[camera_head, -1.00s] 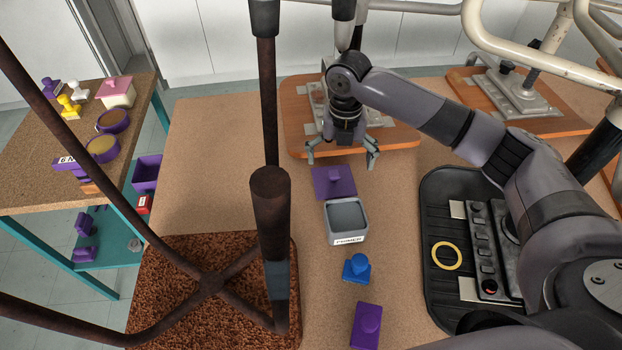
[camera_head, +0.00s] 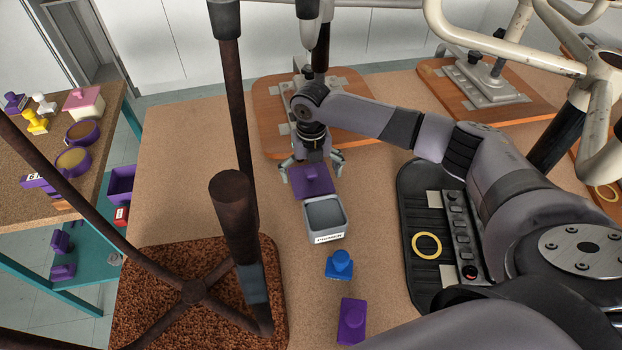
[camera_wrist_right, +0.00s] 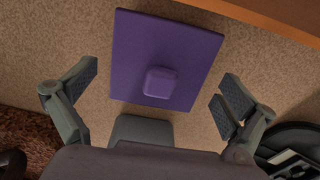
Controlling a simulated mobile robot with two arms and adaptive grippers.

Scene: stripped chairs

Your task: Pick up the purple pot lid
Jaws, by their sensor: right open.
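The purple pot lid (camera_head: 312,186) is a flat square plate with a small raised knob. It lies on the brown worktop just behind the grey open box. In the right wrist view the lid (camera_wrist_right: 135,60) lies below the jaws, its knob nearer the palm. My right gripper (camera_head: 311,166) is open, one finger on each side of the lid, with nothing held. In the right wrist view a gap shows between each finger and the lid's edges. Whether the fingertips touch the worktop is unclear. My left gripper is not in view.
The grey box (camera_head: 325,219) stands close in front of the lid. A blue knobbed piece (camera_head: 340,264) and another purple piece (camera_head: 351,321) lie nearer. A rusty chair frame (camera_head: 233,205) rises at left; a black tray (camera_head: 418,206) lies right. A wooden board (camera_head: 270,125) lies behind.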

